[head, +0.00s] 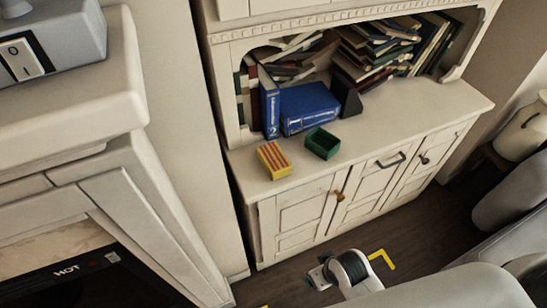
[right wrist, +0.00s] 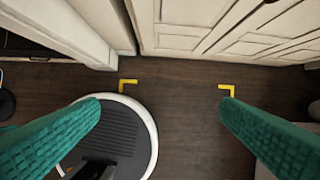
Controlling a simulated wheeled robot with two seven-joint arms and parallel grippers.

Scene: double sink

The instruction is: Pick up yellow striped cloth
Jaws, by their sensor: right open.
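The yellow striped cloth (head: 273,160), yellow with red stripes, lies as a small folded block on the left front part of the cabinet top in the head view. It does not show in the right wrist view. My right gripper (right wrist: 163,110) shows in the right wrist view with its two green fingers wide apart and nothing between them. Dark floor and the lower cabinet front lie beyond the fingers. I cannot clearly make out either gripper in the head view.
A green open box (head: 322,143) stands right of the cloth on the cabinet top (head: 400,122). The cabinet top's right part is clear. A counter (head: 75,85) stands at left. Yellow corner marks (right wrist: 127,84) lie on the floor.

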